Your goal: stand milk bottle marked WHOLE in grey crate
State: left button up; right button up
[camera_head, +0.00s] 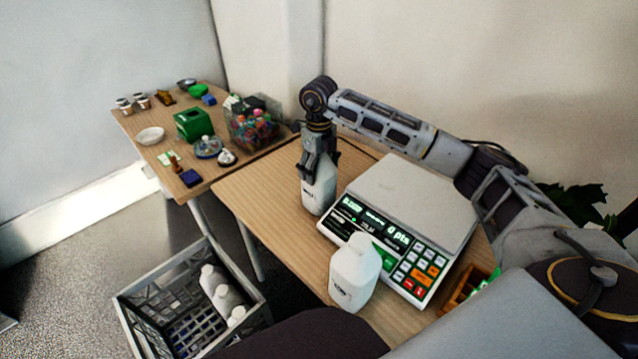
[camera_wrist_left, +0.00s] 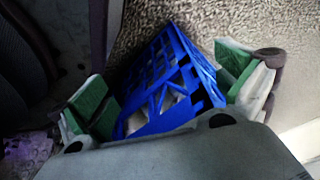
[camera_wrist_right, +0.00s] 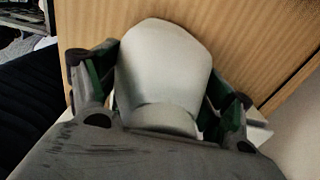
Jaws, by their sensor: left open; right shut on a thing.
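My right gripper (camera_head: 318,160) is shut on a white milk bottle (camera_head: 320,194), upright at the table beside the scale. I cannot tell whether its base touches the wood, and its small dark label is too small to read. The right wrist view shows the bottle (camera_wrist_right: 163,60) between the fingers. A second white bottle (camera_head: 355,268) stands at the table's front edge, its label also unreadable. The grey crate (camera_head: 160,274) is on the floor at lower left, with white bottles (camera_head: 221,296) along its right side. My left gripper (camera_wrist_left: 165,90) is open and empty above a blue crate (camera_wrist_left: 160,82).
A scale (camera_head: 410,215) with a lit display fills the table's right part. A second table at the back left holds a green box (camera_head: 194,124), a clear bin of colourful items (camera_head: 254,125), bowls and small objects. The wooden tabletop (camera_head: 258,200) left of the held bottle is clear.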

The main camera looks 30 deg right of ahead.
jog(key=shift+r, duration=0.75)
notch_tip(320, 180, up, 8)
jog(key=shift+f+p, duration=0.15)
jog(key=shift+p, duration=0.25)
jog(key=shift+r, duration=0.4)
pick_arm(q)
jog(key=shift+s+a+f, duration=0.35)
jog(key=shift+a+f, duration=0.25)
jog(key=shift+f, duration=0.2)
jog(key=shift+s, duration=0.4)
pick_arm(e)
jog(key=shift+r, duration=0.1)
